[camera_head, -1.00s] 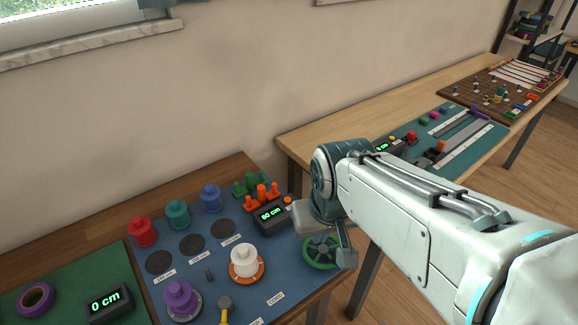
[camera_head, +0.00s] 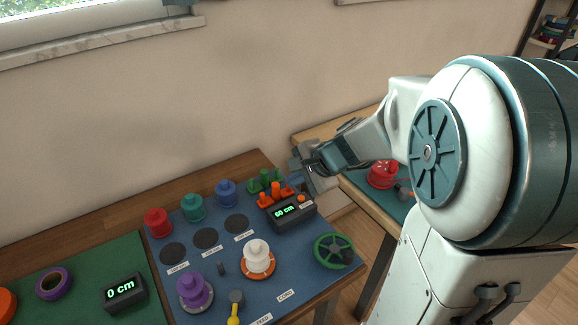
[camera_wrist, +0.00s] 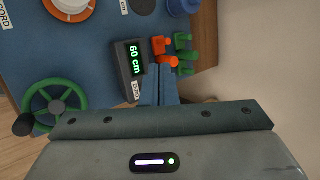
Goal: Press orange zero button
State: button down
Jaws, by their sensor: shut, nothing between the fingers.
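The length counter (camera_head: 292,213) is a dark box reading 60 cm, at the right back of the blue mat. Its small orange zero button (camera_head: 301,198) sits at the box's right end in the head view. In the wrist view the counter (camera_wrist: 128,62) shows its green digits and a ZERO label (camera_wrist: 136,91); the button is not clear there, probably behind the fingers. My gripper (camera_head: 295,180) is above and just behind the button end of the counter. Its fingers are together and empty in the wrist view (camera_wrist: 160,70). Contact with the button is not visible.
Orange pegs (camera_head: 275,193) and green pegs (camera_head: 265,180) stand close beside the fingers. A green handwheel (camera_head: 334,251) is at the mat's right edge. A white spool (camera_head: 257,255) stands in front of the counter. Another counter (camera_head: 125,293) reads 0 cm at left.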

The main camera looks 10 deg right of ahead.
jog(key=w+d+f+m+t, duration=0.2)
jog(key=w+d+f+m, duration=0.1)
jog(key=w+m, duration=0.3)
jog(key=shift+w+d+m, duration=0.4)
jog(key=shift+w+d, duration=0.3)
jog(key=b, duration=0.6)
send_over(301, 198)
jog(key=f, duration=0.5)
jog(key=d+f, duration=0.1)
jog(key=f, duration=0.1)
jog(key=shift+s+f, duration=0.35)
jog(key=shift+f+b, duration=0.55)
jog(key=shift+b, duration=0.15)
jog(key=shift+f, duration=0.1)
jog(key=shift+a+f+b, duration=0.1)
jog(key=shift+f+b, duration=0.2)
jog(key=shift+b, duration=0.25)
